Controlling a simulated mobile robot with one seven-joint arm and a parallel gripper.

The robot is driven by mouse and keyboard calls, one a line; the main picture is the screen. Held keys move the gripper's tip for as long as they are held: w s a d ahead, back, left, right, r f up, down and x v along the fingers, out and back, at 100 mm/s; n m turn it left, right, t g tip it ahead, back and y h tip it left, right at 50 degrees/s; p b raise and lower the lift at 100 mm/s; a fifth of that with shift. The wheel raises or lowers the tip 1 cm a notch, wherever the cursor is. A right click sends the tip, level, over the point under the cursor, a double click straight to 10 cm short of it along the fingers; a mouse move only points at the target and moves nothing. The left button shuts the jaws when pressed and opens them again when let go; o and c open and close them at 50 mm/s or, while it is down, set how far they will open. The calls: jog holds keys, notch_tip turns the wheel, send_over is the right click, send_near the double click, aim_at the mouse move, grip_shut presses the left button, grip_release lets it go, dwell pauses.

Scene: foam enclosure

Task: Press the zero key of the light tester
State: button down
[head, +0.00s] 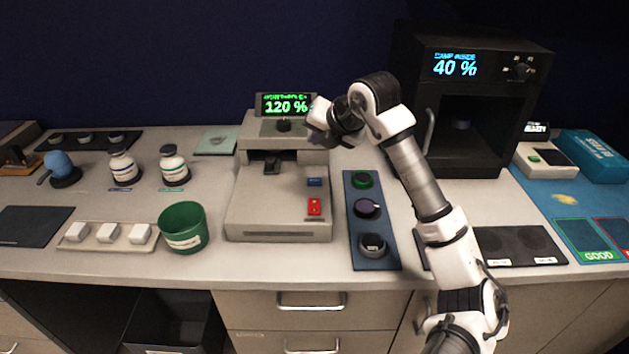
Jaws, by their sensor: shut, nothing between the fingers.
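The grey bench instrument (255,215) in the middle looks like the light tester. Its display (286,105) reads 120 % in green. A blue key (314,182) and a red key (314,207) sit on the right side of its top face. Their labels are too small to read, so I cannot tell which is the zero key. My gripper (317,137) is shut and empty. It shows at the tester's upper right, behind the keys in the picture and apart from them. Its fingertips are small and partly hidden by the wrist.
A blue panel with round pieces (354,235) lies right of the tester. A black chamber (480,55) reading 40 % stands behind my arm. A green cup (203,222), a tray of white blocks (67,244) and two bottles (173,166) are left. The bench front is clear.

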jog(key=b, duration=0.4)
send_over(317, 183)
notch_tip(317, 183, down, 8)
jog(key=shift+r, duration=0.15)
jog(key=shift+f+b, duration=0.35)
jog(key=shift+b, duration=0.15)
jog(key=shift+f, duration=0.2)
dwell(1.2)
jog(key=shift+f+b, duration=0.25)
jog(key=shift+b, duration=0.3)
jog(key=shift+f+b, duration=0.4)
jog(key=shift+b, duration=0.05)
jog(key=shift+r, duration=0.1)
dwell(0.5)
jog(key=shift+r+p, duration=0.4)
jog(key=shift+r, duration=0.3)
